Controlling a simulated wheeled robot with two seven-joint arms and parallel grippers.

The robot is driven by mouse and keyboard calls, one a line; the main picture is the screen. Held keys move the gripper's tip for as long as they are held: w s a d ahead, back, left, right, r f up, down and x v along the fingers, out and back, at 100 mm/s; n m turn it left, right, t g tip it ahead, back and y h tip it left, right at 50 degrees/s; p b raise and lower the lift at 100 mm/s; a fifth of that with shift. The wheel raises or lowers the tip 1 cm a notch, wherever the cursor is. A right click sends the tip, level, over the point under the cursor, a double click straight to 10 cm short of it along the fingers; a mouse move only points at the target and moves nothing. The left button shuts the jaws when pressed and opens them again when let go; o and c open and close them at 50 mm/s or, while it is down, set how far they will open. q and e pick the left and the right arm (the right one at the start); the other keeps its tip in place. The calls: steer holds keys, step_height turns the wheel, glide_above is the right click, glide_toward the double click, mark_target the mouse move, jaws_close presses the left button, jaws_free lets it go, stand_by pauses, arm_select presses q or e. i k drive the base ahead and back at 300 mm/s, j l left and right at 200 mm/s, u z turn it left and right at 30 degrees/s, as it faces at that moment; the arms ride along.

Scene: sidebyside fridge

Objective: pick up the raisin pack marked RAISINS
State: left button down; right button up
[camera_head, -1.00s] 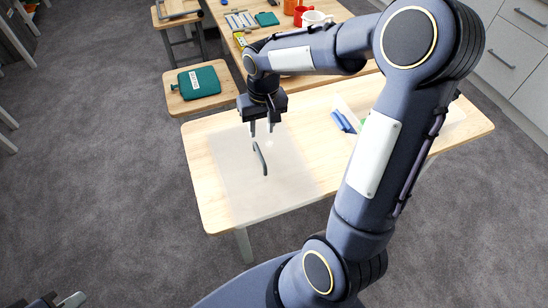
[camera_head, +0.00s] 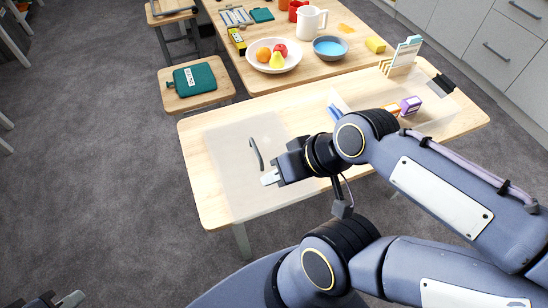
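A small purple box (camera_head: 411,105) stands on the right part of the near wooden table. An orange-brown box (camera_head: 392,108) stands beside it, partly hidden by my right arm. Their print is too small to read, so I cannot tell which is marked RAISINS. My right gripper (camera_head: 269,178) is above the near table, pointing left, to the left of both boxes. Its pale fingertips overlap in this view, so its opening is unclear. My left gripper (camera_head: 68,300) shows only partly at the bottom left corner, far from the boxes; its opening is unclear.
A pale translucent panel (camera_head: 225,165) with a dark curved handle (camera_head: 256,153) covers the table's left part. Blue and white items (camera_head: 337,104) and a card rack (camera_head: 402,54) are farther back. The far table holds a fruit bowl (camera_head: 274,57), white jug (camera_head: 311,20) and blue bowl (camera_head: 330,48).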

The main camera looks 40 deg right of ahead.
mark_target(410, 105)
steer(key=z, duration=2.35)
steer(key=i+u, duration=0.1)
steer(key=u, duration=0.3)
steer(key=l+u, duration=0.15)
steer(key=u, duration=0.25)
steer(key=i+l+u, duration=0.1)
steer(key=u, duration=0.3)
steer(key=l+u, duration=0.15)
steer(key=u, duration=0.25)
steer(key=l+u, duration=0.35)
steer(key=l, duration=0.55)
steer(key=l+u, duration=0.4)
steer(key=l, duration=1.3)
steer(key=k, duration=0.05)
